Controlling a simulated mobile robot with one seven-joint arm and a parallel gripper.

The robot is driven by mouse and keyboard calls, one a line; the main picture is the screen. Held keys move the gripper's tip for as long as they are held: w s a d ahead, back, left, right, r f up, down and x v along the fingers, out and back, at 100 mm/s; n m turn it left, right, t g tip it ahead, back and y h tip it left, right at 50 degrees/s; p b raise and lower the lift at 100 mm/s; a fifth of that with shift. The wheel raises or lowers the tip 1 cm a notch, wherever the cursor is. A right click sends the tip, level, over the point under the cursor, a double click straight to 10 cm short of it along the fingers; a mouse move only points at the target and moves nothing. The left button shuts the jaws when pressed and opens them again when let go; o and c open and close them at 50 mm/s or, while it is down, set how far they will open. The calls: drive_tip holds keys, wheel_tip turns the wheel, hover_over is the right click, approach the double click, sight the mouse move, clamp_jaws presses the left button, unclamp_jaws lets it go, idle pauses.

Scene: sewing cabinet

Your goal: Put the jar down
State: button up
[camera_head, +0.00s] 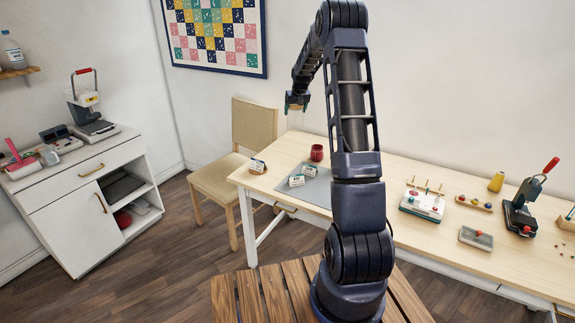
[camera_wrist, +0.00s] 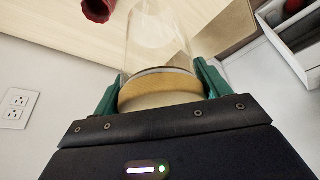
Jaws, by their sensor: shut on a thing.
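My gripper (camera_head: 296,104) is raised above the far left end of the table (camera_head: 268,182), close to the wall. In the wrist view my gripper (camera_wrist: 158,78) has its two green fingers shut on the jar (camera_wrist: 158,38), one on each side of its tan lid band. The jar is clear glass and looks empty. Its glass body points away from the wrist, with wood surface visible behind and through it. In the head view the jar can hardly be made out at the fingertips. I cannot tell its exact height above the table.
A red cup (camera_head: 317,153), a grey mat (camera_head: 317,186) and small labelled blocks (camera_head: 296,180) occupy the table's left end. A chair (camera_head: 235,160) stands beside it. A white device (camera_head: 422,205) and a black press (camera_head: 522,215) stand farther right. The table's middle near my arm is partly hidden.

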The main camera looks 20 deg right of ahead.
drive_tip(key=a, duration=0.3)
drive_tip(key=shift+w+a+n, duration=0.1)
drive_tip(key=shift+w+n, duration=0.2)
drive_tip(key=shift+w, duration=0.05)
wheel_tip(320, 180, down, 20)
drive_tip(key=shift+a, duration=0.3)
drive_tip(key=o, duration=1.5)
drive_tip(key=shift+f, duration=0.15)
drive_tip(key=shift+o, duration=0.2)
